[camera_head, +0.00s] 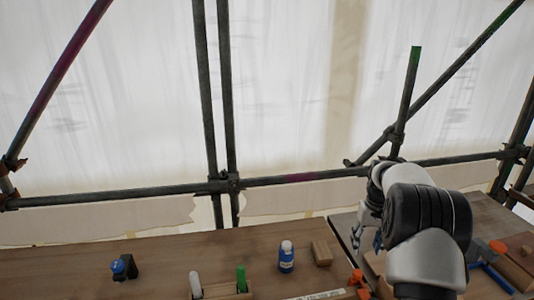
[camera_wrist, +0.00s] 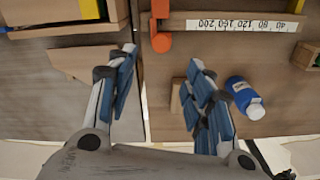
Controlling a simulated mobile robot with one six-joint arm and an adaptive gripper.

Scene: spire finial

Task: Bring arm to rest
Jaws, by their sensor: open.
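My arm reaches over the wooden bench at the right of the head view, bent, with its grey and black links in front. My gripper (camera_wrist: 162,75) is open and empty in the wrist view. Its blue-padded fingers stand well apart over the bench and a dark seam. A wooden block (camera_wrist: 177,97) shows partly behind the right finger, and a blue bottle (camera_wrist: 240,93) with a white cap is just right of that finger. In the head view my gripper is mostly hidden by my arm.
The head view shows the blue bottle (camera_head: 286,260), wooden block (camera_head: 321,253), a box (camera_head: 232,290) with a green and a white item, and a blue item (camera_head: 120,267) in a dark holder. A ruler (camera_wrist: 245,25) and orange clamp (camera_wrist: 161,42) lie near. Scaffold tubes (camera_head: 208,100) stand behind.

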